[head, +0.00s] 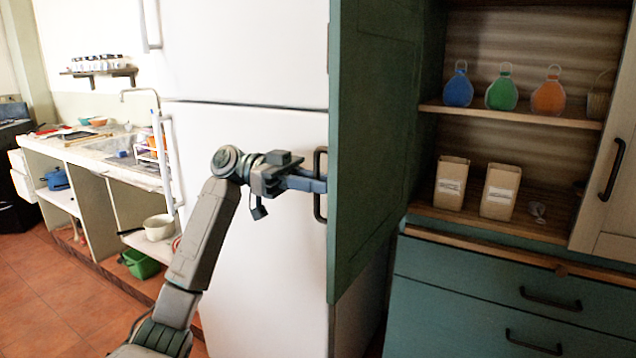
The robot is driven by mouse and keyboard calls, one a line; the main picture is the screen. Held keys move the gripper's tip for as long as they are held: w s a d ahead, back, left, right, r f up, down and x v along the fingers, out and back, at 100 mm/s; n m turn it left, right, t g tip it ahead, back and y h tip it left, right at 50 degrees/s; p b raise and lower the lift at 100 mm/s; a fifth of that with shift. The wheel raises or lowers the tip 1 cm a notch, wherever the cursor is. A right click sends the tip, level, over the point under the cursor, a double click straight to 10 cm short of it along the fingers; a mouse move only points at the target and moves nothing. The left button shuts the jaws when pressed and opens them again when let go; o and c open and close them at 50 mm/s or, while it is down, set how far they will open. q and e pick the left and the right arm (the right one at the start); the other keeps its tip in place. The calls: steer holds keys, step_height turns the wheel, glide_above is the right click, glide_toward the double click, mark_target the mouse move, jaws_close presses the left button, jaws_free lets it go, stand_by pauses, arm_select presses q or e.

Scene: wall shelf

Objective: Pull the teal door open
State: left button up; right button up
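The teal door (378,150) stands swung wide out from the cabinet, its dark inner face turned to the right. Its black bar handle (320,207) is on the outer face near the free edge, at the left. My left gripper (308,181) is at that handle, its blue fingers closed around the middle of the bar. The near finger hides part of the bar and the other finger. My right gripper is out of view.
The open cabinet shows a shelf (520,116) with blue, green and orange bottles, and two paper bags (476,190) below. A light door (612,150) closes its right side. Teal drawers (500,290) are underneath. A white fridge (262,130) stands behind my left arm.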

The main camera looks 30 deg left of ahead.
arm_select(q)
steer(key=shift+o, duration=0.4)
steer(key=shift+a, duration=0.1)
